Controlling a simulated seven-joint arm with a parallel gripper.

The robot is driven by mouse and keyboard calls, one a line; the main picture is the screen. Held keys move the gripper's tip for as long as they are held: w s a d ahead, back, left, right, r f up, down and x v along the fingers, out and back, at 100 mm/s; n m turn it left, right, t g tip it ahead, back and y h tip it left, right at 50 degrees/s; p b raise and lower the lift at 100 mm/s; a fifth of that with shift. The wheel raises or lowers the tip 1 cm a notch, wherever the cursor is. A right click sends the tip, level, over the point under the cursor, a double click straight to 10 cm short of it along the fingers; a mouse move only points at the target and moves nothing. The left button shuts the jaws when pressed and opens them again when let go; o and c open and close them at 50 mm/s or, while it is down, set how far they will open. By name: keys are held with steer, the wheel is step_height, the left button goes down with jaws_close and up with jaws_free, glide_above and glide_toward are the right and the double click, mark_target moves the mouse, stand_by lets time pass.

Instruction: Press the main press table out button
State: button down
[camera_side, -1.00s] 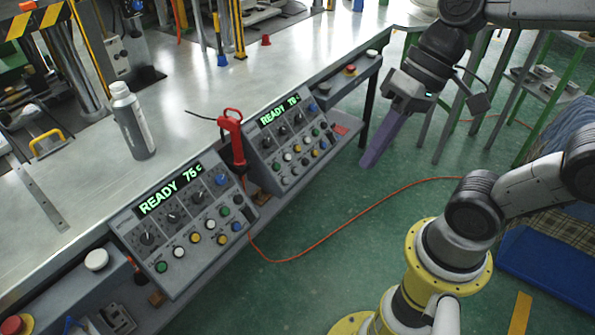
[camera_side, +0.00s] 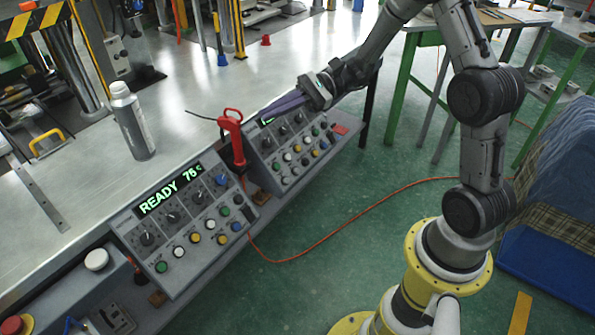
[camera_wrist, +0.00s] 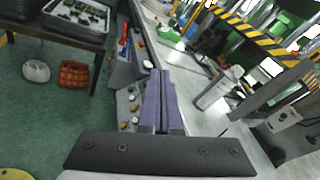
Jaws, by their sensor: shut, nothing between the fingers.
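Two sloped grey control panels with coloured buttons and knobs stand at the front of the metal bench. My gripper's long purple fingers are shut, hold nothing, and reach over the upper edge of the far panel. I cannot tell if they touch it. In the wrist view the shut fingers (camera_wrist: 160,78) point along the bench front, with coloured buttons (camera_wrist: 134,110) beside them on the left. Which button is the table out button cannot be read.
A red-handled tool (camera_side: 233,140) stands between the panels. An orange cable (camera_side: 340,220) lies on the green floor. A red knob (camera_side: 12,325) sits at the lower left.

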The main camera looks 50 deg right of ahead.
mark_target(296, 171)
steer(key=w+d+f+m+t, duration=0.4)
steer(key=d+f+m+t, duration=0.15)
steer(key=d+f, duration=0.25)
steer(key=s+d+f+m+t+h, duration=0.2)
steer(key=s+d+f+m+h, duration=0.1)
steer(key=f, duration=0.7)
steer(key=s+d+f+m+t+h, duration=0.3)
steer(key=d+f+m, duration=0.5)
steer(key=f, duration=0.3)
steer(key=shift+s+d+m+h, duration=0.25)
steer(key=shift+s+m+h, duration=0.15)
steer(key=shift+h, duration=0.5)
steer(key=shift+w+f, duration=0.1)
steer(key=shift+w, duration=0.05)
steer(key=w+f, duration=0.5)
steer(key=w, duration=0.1)
steer(key=shift+w+f, duration=0.25)
steer(key=shift+w, duration=0.05)
steer(key=shift+w+f, duration=0.1)
steer(key=shift+w+f, duration=0.2)
